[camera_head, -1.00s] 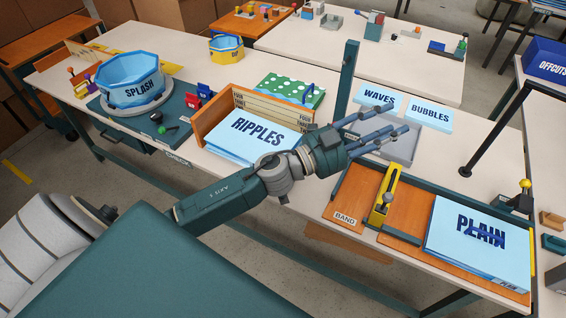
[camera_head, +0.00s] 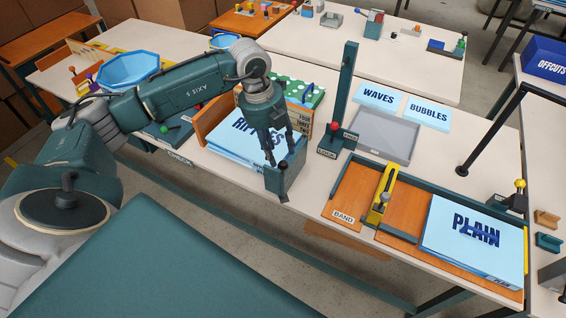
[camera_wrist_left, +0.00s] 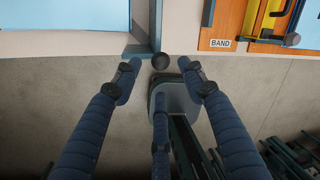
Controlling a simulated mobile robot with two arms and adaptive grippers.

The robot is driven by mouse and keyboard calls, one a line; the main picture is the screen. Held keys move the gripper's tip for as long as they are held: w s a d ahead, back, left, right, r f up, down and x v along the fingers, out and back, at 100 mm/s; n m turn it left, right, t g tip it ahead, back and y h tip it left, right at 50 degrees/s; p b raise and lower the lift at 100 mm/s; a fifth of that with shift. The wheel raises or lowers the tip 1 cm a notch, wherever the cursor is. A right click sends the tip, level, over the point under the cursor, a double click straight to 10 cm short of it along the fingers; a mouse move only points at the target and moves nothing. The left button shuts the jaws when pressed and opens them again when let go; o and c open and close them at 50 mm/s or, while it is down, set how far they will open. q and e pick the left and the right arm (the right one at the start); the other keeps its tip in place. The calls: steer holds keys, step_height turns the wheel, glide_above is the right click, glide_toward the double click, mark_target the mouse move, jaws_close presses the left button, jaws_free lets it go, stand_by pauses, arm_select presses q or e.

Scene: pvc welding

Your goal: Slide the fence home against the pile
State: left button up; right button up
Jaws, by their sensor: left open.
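The pile of light blue RIPPLES sheets (camera_head: 238,142) lies in front of an orange upright board. It also shows at the upper left of the left wrist view (camera_wrist_left: 65,14). A teal fence (camera_head: 283,182) stands at the pile's front right corner. In the left wrist view the fence (camera_wrist_left: 155,22) runs beside the pile, with a strip of table between them. A dark round knob (camera_wrist_left: 160,62) is at its near end. My left gripper (camera_head: 277,150) points down there. In the left wrist view its open fingers (camera_wrist_left: 160,72) are spread around the knob; contact is unclear.
A teal post with a red knob (camera_head: 337,128) stands to the right of my gripper. Beyond it are a grey tray (camera_head: 388,138) and the WAVES (camera_head: 378,94) and BUBBLES (camera_head: 429,113) cards. The PLAIN stack (camera_head: 474,238) sits in an orange jig at right.

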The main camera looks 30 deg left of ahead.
mark_target(282, 162)
arm_select(q)
steer(key=f, duration=0.2)
steer(key=f+p, duration=0.1)
steer(key=f, duration=0.2)
steer(key=w+d+f, duration=0.1)
steer(key=f, duration=0.1)
steer(key=shift+d+f+p, duration=0.1)
steer(key=shift+f+p, duration=0.05)
steer(key=shift+p, duration=0.15)
jaws_close()
